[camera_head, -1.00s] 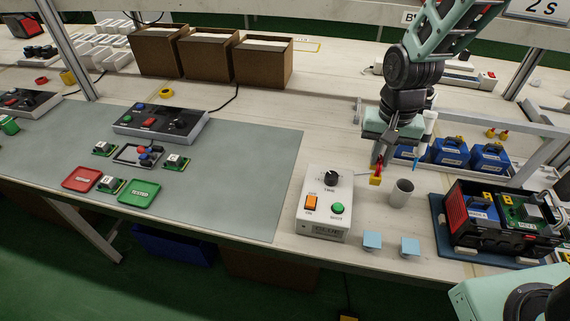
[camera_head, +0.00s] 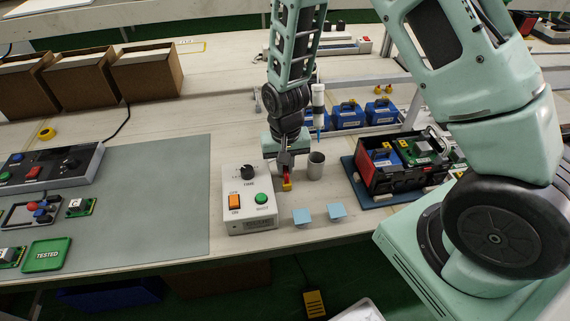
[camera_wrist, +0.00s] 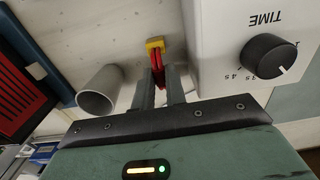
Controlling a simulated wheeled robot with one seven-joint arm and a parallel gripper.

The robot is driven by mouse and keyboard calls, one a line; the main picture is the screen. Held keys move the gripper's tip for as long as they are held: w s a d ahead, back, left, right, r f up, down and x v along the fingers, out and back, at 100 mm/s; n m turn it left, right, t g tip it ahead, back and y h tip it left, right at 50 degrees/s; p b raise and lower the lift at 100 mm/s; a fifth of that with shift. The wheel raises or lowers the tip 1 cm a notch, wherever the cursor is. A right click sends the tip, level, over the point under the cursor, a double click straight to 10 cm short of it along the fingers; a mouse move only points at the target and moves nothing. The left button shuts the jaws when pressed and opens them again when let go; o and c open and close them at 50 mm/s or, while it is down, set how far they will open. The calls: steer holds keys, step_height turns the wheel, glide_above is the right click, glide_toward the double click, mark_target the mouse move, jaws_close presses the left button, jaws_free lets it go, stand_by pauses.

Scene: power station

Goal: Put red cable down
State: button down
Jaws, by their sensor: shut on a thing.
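The red cable (camera_wrist: 157,66) has red leads and a yellow connector end. In the wrist view it is held between the two fingers of my gripper (camera_wrist: 160,85), with the yellow end pointing away from the fingers. In the head view my gripper (camera_head: 287,168) points down at the bench, shut on the cable (camera_head: 287,182), just right of the white timer box. The yellow end is close to the bench top; I cannot tell whether it touches.
The white timer box (camera_head: 249,215) stands left of the gripper. A grey cup (camera_head: 316,168) stands close on its right. Two light-blue pads (camera_head: 302,215) lie in front. A black-and-red case (camera_head: 372,178) sits on a blue mat further right. Blue boxes (camera_head: 348,117) stand behind.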

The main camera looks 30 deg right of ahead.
steer(key=shift+f, duration=0.2)
steer(key=c, duration=1.4)
jaws_free()
steer(key=shift+r, duration=0.1)
steer(key=shift+c, duration=0.2)
